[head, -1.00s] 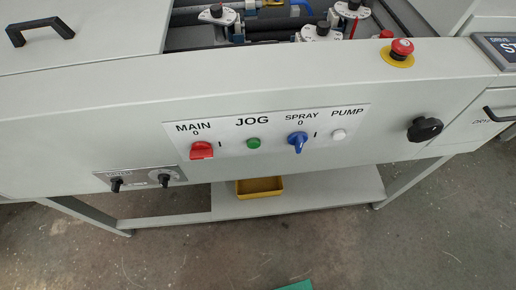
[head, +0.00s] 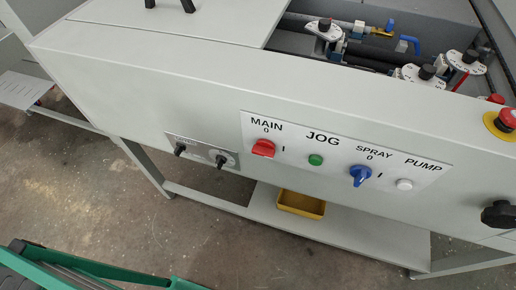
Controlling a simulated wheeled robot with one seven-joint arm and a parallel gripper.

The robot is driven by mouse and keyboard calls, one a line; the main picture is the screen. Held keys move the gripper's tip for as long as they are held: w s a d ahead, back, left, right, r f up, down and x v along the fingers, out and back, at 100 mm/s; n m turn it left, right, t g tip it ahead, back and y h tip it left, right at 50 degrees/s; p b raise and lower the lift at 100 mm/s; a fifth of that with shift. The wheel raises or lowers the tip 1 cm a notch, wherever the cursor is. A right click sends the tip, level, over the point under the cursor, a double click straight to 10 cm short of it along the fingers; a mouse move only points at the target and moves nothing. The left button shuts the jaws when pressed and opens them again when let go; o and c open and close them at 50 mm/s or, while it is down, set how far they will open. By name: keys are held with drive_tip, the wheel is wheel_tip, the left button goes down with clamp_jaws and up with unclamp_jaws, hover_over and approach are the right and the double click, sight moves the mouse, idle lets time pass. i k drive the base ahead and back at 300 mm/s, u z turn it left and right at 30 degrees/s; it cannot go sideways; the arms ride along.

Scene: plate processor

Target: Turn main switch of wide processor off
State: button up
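The main switch (head: 263,148) is a red rotary knob below the word MAIN on the white label panel (head: 325,141) of the wide processor (head: 150,85). A 0 is printed above the knob and an I to its right. Its handle lies roughly sideways, in line with the I mark. The blue spray switch (head: 360,176) on the same panel has its handle roughly upright, towards its own 0. My gripper is not in view, and nothing is touching the main switch.
A green jog button (head: 316,160) and a white pump button (head: 404,184) share the panel. Two small black knobs sit lower left. A red emergency stop (head: 506,118) and a black knob (head: 498,214) are at the right. A yellow tray (head: 301,204) lies on the lower shelf.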

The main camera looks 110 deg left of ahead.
sight(266, 147)
drive_tip(key=k, duration=2.2)
drive_tip(key=u, duration=2.05)
drive_tip(key=i, duration=0.5)
drive_tip(key=u, duration=0.15)
